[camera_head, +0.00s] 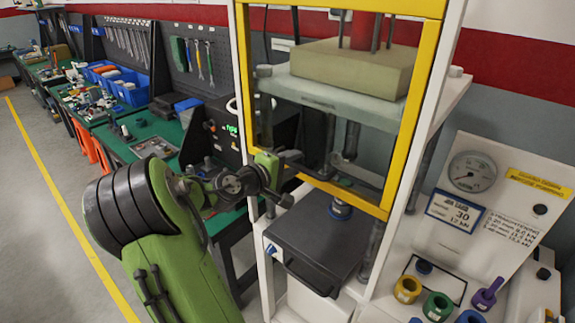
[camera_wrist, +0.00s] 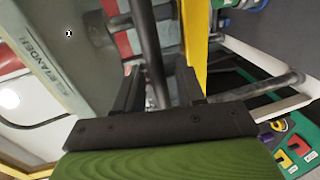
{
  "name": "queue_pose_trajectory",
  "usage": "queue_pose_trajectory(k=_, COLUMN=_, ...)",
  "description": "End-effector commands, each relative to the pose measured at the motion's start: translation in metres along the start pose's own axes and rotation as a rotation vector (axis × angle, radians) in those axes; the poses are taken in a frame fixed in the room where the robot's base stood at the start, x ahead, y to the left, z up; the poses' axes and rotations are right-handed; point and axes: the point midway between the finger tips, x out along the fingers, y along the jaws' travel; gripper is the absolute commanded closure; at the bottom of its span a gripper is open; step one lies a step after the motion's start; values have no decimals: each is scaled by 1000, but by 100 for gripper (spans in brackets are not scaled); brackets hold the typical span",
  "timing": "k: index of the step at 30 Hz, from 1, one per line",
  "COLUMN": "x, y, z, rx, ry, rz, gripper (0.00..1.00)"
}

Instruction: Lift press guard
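The press guard (camera_head: 241,80) is a yellow frame around the press opening, with a clear pane. Its lower bar (camera_head: 335,190) sits low, just above the dark press base. My gripper (camera_head: 282,168) is at the lower left of the guard, beside its left post. In the wrist view my gripper's two black fingers (camera_wrist: 158,85) stand apart. A dark round bar (camera_wrist: 147,40) runs between them, with slim gaps visible at its sides. I cannot tell whether this bar is the guard's handle. A yellow post (camera_wrist: 191,35) shows just right of the fingers.
Inside the press, a beige block (camera_head: 352,72) rests on a grey plate (camera_head: 335,98). A gauge panel (camera_head: 497,190) and coloured rings stand at the right. A green workbench (camera_head: 155,130) with tools and blue bins runs along the left. The floor at far left is clear.

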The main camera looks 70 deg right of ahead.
Motion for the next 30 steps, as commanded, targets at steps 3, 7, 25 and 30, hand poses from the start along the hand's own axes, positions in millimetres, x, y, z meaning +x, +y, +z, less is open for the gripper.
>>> queue_pose_trajectory(k=3, x=-12, y=-1, z=-2, rx=0, ry=5, rz=-1, gripper=61)
queue_pose_trajectory(k=7, x=-45, y=-2, z=-3, rx=0, ry=11, rz=-2, gripper=61)
queue_pose_trajectory(k=25, x=-158, y=0, z=0, rx=1, ry=1, rz=0, gripper=61)
queue_pose_trajectory(k=30, x=-157, y=0, z=0, rx=1, ry=0, rz=0, gripper=61)
